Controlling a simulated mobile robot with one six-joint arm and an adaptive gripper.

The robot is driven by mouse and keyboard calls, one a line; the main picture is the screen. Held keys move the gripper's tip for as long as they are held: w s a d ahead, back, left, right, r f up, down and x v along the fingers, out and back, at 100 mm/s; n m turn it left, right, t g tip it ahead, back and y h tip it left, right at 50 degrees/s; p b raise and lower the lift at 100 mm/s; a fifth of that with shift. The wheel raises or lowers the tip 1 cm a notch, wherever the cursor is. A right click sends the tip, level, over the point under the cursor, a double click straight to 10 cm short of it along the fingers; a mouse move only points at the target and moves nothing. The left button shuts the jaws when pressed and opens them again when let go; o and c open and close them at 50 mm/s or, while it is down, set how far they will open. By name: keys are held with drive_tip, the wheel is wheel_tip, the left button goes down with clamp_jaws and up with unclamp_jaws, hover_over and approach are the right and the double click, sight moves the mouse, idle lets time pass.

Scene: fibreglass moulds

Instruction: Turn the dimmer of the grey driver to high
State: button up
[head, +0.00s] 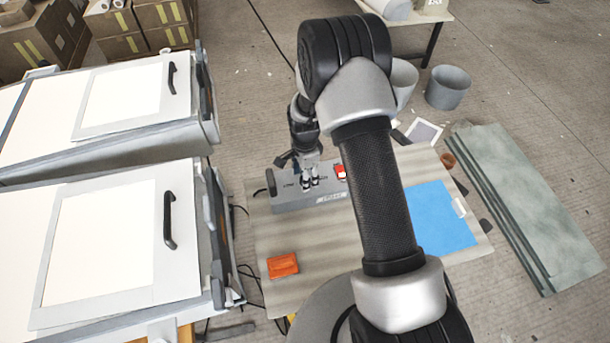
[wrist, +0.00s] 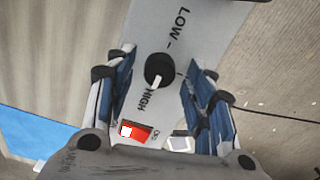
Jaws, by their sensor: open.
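The grey driver (head: 289,204) lies on the table in the head view, below my gripper (head: 308,183). In the wrist view its top face (wrist: 205,22) carries a round black dimmer knob (wrist: 157,66) with a white pointer, between the printed words LOW and HIGH. The pointer is directed toward the HIGH label (wrist: 147,103). A red rocker switch (wrist: 136,131) sits nearer the wrist camera. My open gripper (wrist: 164,66) has blue-padded fingers either side of the knob. Visible gaps separate them from it in the picture; their height over the face is unclear.
An orange-red block (head: 283,265) and a blue sheet (head: 440,222) lie on the table (head: 330,248). White-panelled units with black handles (head: 169,220) stand at left. Grey-green slabs (head: 530,205) and buckets (head: 448,88) are on the floor at right.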

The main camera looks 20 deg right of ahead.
wheel_tip(320, 180, up, 11)
drive_tip(key=shift+r, duration=0.2)
drive_tip(key=shift+r, duration=0.1)
idle(0.5)
drive_tip(key=s+r+n+t, duration=0.1)
drive_tip(key=s+r+n, duration=0.4)
drive_tip(key=r, duration=0.5)
drive_tip(key=s+r+n+t, duration=0.1)
drive_tip(key=s+r+n, duration=0.2)
drive_tip(key=s+r, duration=0.5)
drive_tip(key=s+r+n+t, duration=0.1)
drive_tip(key=s+r+n, duration=0.2)
drive_tip(key=s, duration=0.4)
drive_tip(key=s+r+n+t, duration=0.1)
drive_tip(key=s+r+n, duration=0.3)
drive_tip(key=s, duration=0.3)
drive_tip(key=shift+s+n+t, duration=0.3)
drive_tip(key=shift+s+n, duration=0.1)
drive_tip(key=shift+n, duration=0.2)
drive_tip(key=shift+d, duration=0.1)
